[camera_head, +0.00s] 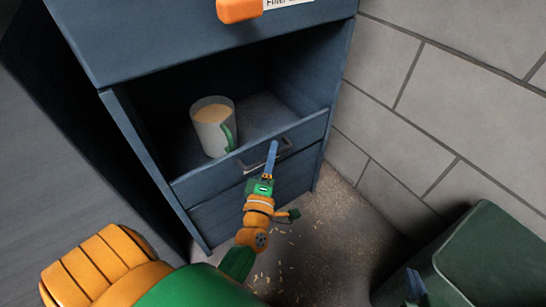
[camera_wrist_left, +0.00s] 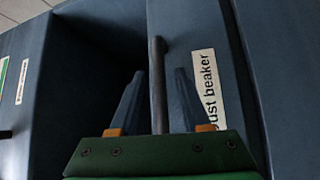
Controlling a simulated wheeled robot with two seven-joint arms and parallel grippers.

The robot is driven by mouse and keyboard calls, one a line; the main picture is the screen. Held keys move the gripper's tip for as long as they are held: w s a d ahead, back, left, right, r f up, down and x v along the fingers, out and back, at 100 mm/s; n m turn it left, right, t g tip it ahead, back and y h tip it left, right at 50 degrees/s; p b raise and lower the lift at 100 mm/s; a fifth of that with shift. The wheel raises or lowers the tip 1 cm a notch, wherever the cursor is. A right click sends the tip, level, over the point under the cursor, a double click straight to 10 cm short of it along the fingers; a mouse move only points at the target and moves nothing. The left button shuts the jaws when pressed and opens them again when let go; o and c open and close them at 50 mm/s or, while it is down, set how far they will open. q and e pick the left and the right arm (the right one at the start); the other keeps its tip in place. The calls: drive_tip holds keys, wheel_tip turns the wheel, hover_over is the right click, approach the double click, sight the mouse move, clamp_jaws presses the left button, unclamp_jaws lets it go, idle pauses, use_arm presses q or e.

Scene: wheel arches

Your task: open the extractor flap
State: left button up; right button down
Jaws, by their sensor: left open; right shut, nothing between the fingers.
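No label reading extractor flap is legible, so I cannot tell which panel it is. In the head view the blue cabinet (camera_head: 200,45) has a lower front panel with a grey bar handle (camera_head: 247,166). My left gripper (camera_head: 272,152) is at this handle. In the left wrist view its two blue fingers (camera_wrist_left: 159,78) are open, with a dark bar handle (camera_wrist_left: 157,48) between them. Beside that bar is a white label (camera_wrist_left: 205,88) reading partly "ust beaker". My right gripper (camera_head: 413,284) seems to be the blue tip at the lower right, shut and empty.
An orange handle (camera_head: 239,10) with a cut-off "Filter" label is above. A grey block wall (camera_head: 440,90) bounds the right; a green box (camera_head: 490,255) stands below it. Crumbs lie on the floor (camera_head: 320,235).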

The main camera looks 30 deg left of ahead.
use_arm(q)
clamp_jaws()
idle(1.4)
